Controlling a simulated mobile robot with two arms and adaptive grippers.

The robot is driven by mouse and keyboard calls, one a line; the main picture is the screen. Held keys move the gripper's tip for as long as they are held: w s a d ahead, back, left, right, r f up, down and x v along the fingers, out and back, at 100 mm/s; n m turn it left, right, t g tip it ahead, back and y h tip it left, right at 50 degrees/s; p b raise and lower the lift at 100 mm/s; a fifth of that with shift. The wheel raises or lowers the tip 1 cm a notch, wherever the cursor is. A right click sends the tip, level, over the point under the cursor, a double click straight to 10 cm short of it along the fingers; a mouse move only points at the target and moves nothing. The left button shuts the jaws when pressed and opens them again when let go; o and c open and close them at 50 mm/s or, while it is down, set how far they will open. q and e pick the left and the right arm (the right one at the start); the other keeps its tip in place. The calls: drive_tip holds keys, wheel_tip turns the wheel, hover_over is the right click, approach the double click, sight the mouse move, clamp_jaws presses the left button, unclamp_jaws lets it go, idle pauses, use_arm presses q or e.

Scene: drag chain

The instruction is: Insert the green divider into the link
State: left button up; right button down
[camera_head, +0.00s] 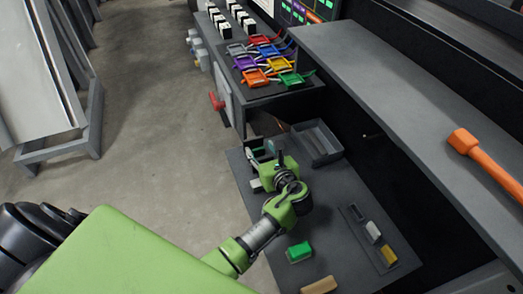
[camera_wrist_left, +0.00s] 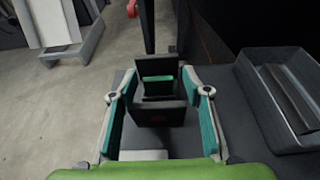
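The dark link shows in the left wrist view as two upright black plates (camera_wrist_left: 158,115) with a gap between them. A bright green piece (camera_wrist_left: 158,79), which looks like the green divider, lies across between the plates. My left gripper (camera_wrist_left: 159,76) is open, with one teal-padded finger on each side of the link and a small gap visible on both sides. In the head view my left gripper (camera_head: 262,150) is over the far left of the dark table, and its wrist partly hides the link there. My right gripper is not clearly seen.
A grey open bin (camera_head: 318,143) stands right of the gripper. A green block (camera_head: 299,252), a tan block (camera_head: 319,285) and a tray (camera_head: 369,236) with white and yellow blocks are nearer. A shelf with an orange-handled tool (camera_head: 485,165) runs along the right.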

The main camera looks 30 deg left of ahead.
use_arm(q)
drive_tip(key=shift+f, duration=0.2)
drive_tip(key=shift+s, duration=0.1)
drive_tip(key=v, duration=1.2)
drive_tip(key=shift+r, duration=0.15)
